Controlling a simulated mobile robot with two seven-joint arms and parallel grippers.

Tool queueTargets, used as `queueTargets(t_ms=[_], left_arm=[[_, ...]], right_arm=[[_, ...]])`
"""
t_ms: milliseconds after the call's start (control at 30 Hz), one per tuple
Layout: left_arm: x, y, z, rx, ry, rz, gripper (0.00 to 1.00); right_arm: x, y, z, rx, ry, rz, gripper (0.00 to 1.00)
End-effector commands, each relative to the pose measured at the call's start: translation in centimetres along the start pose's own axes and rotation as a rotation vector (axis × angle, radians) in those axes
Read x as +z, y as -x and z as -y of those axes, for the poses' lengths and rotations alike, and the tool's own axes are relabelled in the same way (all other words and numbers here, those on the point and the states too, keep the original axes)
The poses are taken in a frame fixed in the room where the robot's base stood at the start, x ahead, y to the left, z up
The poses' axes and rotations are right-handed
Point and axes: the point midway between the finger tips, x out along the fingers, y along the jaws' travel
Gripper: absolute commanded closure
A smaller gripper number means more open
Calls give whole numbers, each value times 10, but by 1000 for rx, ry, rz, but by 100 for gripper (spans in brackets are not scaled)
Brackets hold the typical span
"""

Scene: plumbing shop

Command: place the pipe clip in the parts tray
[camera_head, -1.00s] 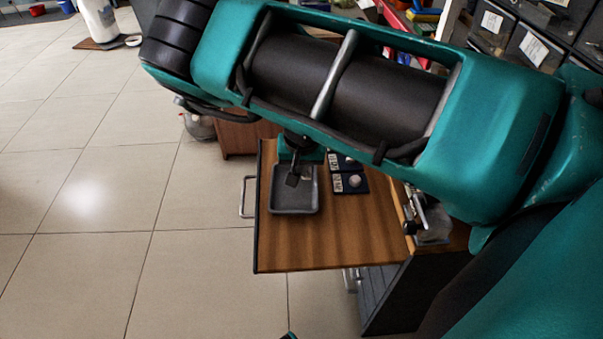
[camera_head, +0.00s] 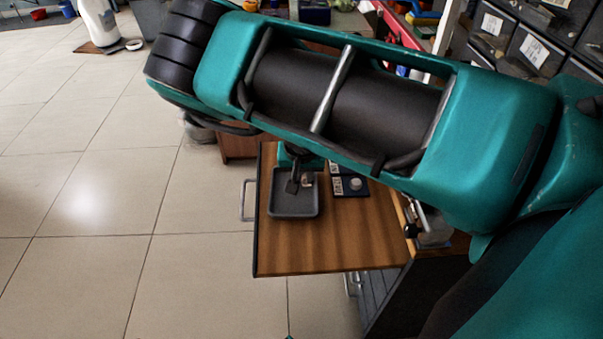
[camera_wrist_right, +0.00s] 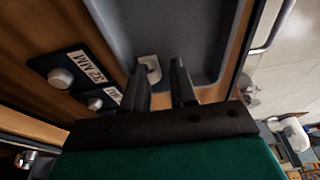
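The parts tray (camera_head: 281,213) is a shallow dark grey tray on the wooden bench top. It also fills the upper middle of the right wrist view (camera_wrist_right: 207,66). My right gripper (camera_head: 300,187) points down over the tray, partly hidden by my arm. In the right wrist view its two dark fingers (camera_wrist_right: 164,72) stand apart. The pale pipe clip (camera_wrist_right: 150,67) shows by the left fingertip, against the tray floor, with a gap to the right finger. In the head view the clip (camera_head: 308,181) is a small light spot within the tray outline. My left gripper is not in view.
Two dark pads with white round pieces lie beside the tray; one is labelled 32 MM (camera_wrist_right: 75,72). A metal fitting (camera_head: 428,225) stands at the bench's right side. Bare wood (camera_head: 325,245) lies in front of the tray. Drawer bins (camera_head: 530,40) are at upper right.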

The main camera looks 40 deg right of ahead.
Motion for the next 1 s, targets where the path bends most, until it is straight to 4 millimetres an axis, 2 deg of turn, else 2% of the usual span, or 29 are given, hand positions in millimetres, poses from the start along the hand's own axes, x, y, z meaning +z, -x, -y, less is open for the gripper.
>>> queueTargets(t_ms=[167,433,633,800,1000], left_arm=[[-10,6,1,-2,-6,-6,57],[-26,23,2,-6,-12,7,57],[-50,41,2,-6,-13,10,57],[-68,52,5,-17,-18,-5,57],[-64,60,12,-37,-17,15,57]], right_arm=[[-3,22,0,-2,-2,-2,73],[-4,87,1,-2,-2,-2,73],[-3,107,0,1,0,1,73],[-3,116,0,1,1,0,73],[-2,122,0,1,1,0,73]])
